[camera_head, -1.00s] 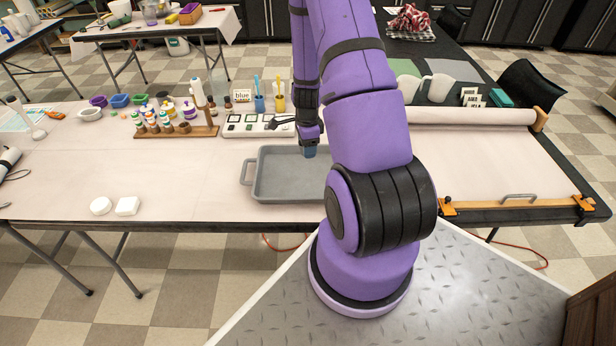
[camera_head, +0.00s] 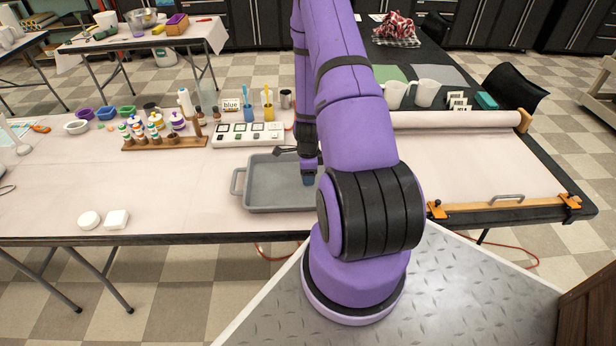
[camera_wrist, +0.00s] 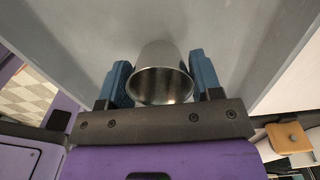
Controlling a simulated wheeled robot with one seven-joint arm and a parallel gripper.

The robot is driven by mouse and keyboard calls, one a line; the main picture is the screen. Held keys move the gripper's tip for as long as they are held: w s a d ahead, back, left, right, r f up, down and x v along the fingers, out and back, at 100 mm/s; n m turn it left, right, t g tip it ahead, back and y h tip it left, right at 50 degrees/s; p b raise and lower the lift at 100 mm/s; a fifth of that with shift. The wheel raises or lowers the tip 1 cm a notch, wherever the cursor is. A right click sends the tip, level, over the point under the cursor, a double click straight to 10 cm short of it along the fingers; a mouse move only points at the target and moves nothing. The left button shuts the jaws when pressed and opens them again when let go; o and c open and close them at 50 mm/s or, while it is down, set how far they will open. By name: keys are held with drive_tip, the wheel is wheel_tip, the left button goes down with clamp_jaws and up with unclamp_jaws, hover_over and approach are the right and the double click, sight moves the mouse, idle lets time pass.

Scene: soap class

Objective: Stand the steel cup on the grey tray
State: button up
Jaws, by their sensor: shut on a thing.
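The grey tray (camera_head: 240,198) lies on the covered table in the head view, partly hidden by my arm. It also fills the background of the wrist view (camera_wrist: 80,40). My gripper (camera_head: 308,178) points down over the right part of the tray. In the wrist view my gripper (camera_wrist: 160,85) is shut on the steel cup (camera_wrist: 162,58), with one blue finger on each side. The cup's open rim faces the wrist camera and its base points toward the tray. I cannot tell whether the base touches the tray. The held cup is not discernible in the head view.
A white panel with dark squares (camera_head: 248,134) stands just behind the tray. Bottles on a wooden rack (camera_head: 165,142) are to the left, and a dark metal cup (camera_head: 286,99) is behind the panel. White soaps (camera_head: 117,219) lie front left. The table between them and the tray is clear.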

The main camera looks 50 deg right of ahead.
drive_tip(key=shift+f, duration=0.75)
drive_tip(key=shift+f, duration=0.15)
drive_tip(key=o, duration=0.9)
